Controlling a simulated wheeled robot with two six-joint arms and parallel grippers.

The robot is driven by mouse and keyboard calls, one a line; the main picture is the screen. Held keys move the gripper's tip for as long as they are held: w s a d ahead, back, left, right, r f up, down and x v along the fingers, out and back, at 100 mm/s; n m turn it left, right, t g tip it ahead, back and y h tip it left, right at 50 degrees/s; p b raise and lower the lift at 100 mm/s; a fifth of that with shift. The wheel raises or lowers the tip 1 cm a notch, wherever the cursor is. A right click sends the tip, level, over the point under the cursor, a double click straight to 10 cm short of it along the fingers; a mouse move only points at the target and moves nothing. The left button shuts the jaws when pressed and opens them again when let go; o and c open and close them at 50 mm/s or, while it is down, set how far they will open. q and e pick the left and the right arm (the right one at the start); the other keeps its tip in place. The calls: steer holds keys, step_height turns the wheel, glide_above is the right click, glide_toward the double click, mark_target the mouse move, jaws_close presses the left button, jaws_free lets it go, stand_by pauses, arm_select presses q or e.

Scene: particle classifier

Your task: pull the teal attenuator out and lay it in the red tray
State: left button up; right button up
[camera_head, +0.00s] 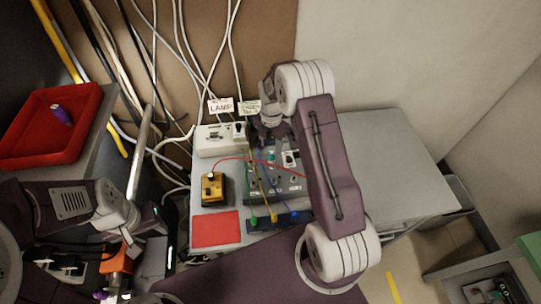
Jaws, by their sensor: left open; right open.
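The red tray (52,122) is at the upper left on a dark surface, with a purple cylinder (62,115) lying in it. A small teal part (271,156), likely the teal attenuator, stands in the grey instrument panel (262,186) at mid-table. My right gripper (275,133) is open just above and behind it, pointing down; its fingertips are small and partly hidden by my own arm. I cannot tell whether it touches the teal part. My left gripper (152,232) is open at the lower left, away from the panel and below the tray.
A yellow box (214,188) with a red cable sits left of the panel. A red mat (215,229) lies in front. Green, yellow and blue plugs (274,217) are at the panel's front. A white socket box (220,138) stands behind. The grey table's right side (395,165) is clear.

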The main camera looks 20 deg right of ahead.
mark_target(272, 153)
steer(key=shift+w+d+f, duration=0.1)
steer(key=shift+f, duration=0.35)
step_height(272, 153, down, 5)
steer(key=shift+r+p, duration=0.15)
steer(key=shift+p, duration=0.55)
jaws_close()
